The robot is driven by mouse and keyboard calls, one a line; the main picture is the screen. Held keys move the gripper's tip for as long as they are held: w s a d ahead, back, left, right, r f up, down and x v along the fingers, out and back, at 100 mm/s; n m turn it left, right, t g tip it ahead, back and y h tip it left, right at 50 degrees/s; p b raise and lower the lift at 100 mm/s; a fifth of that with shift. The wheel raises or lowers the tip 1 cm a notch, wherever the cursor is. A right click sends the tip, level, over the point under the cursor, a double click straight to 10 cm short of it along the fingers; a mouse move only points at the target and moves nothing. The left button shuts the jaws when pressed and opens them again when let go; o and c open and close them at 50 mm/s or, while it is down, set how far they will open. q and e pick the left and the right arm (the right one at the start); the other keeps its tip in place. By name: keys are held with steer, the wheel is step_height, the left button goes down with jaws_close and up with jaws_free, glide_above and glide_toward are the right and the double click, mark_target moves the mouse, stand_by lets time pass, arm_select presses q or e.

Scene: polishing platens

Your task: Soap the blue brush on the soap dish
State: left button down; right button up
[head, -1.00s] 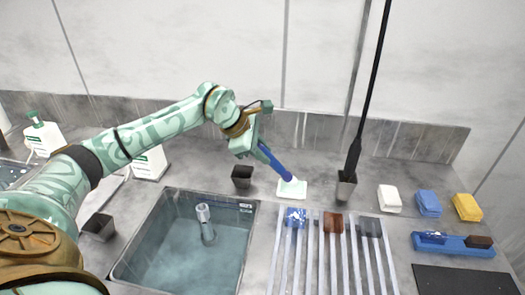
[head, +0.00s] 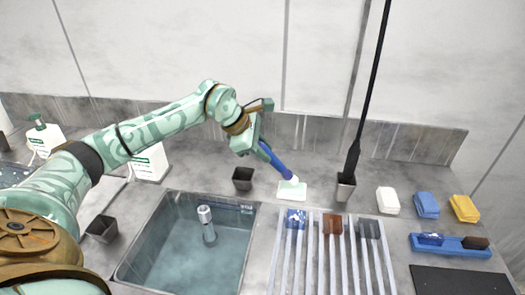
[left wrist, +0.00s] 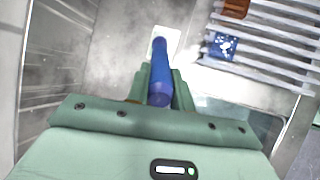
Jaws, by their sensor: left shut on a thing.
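My left gripper (head: 263,149) is shut on the blue brush (head: 277,163), gripping its handle. The brush slants down to the right, and its pale lower end is at the white soap dish (head: 291,193). From here I cannot tell whether the end presses on the dish or is just above it. In the left wrist view the blue handle (left wrist: 160,88) runs out between the fingers (left wrist: 158,95) toward the dish (left wrist: 166,35), and the bristles are hidden. My right gripper is not in view.
A water-filled sink (head: 180,255) lies left of a slatted rack (head: 310,262) holding blue, brown and grey blocks. A small dark cup (head: 242,179) stands left of the dish. A holder (head: 346,188) with a tall black rod stands right. White, blue and yellow blocks (head: 463,208) sit farther right.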

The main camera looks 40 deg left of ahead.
arm_select(q)
steer(key=shift+r+p, duration=1.85)
steer(key=shift+r, duration=0.9)
steer(key=shift+f, duration=0.1)
